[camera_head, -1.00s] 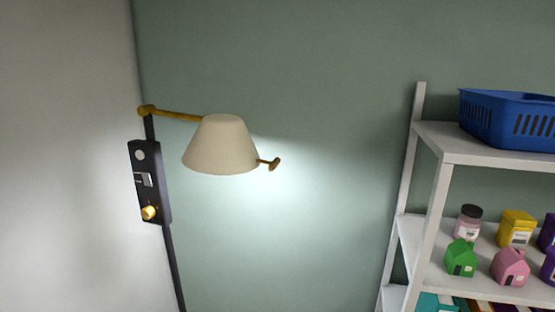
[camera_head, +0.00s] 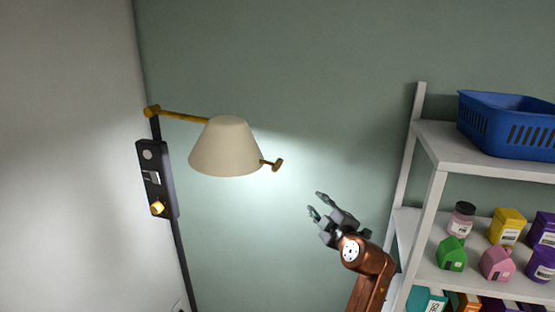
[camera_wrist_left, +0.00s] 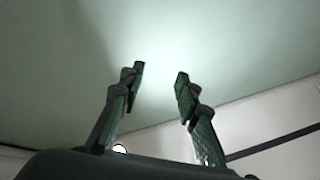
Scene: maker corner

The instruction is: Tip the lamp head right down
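The lamp head is a cream shade (camera_head: 225,147), narrow at the top, with its wide opening facing mostly downward. It hangs from a brass arm (camera_head: 182,114). A small brass handle (camera_head: 278,165) sticks out from its right side. My left gripper (camera_head: 317,204) is below and to the right of the handle, apart from it, with its fingers spread and empty. In the left wrist view the two fingers (camera_wrist_left: 160,72) stand apart with only lit wall between them, and the lamp does not show there. My right gripper is in neither view.
A white shelf (camera_head: 428,205) at right, near my left arm, holds a blue basket (camera_head: 507,124), jars and small houses. The wall between lamp and shelf is clear.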

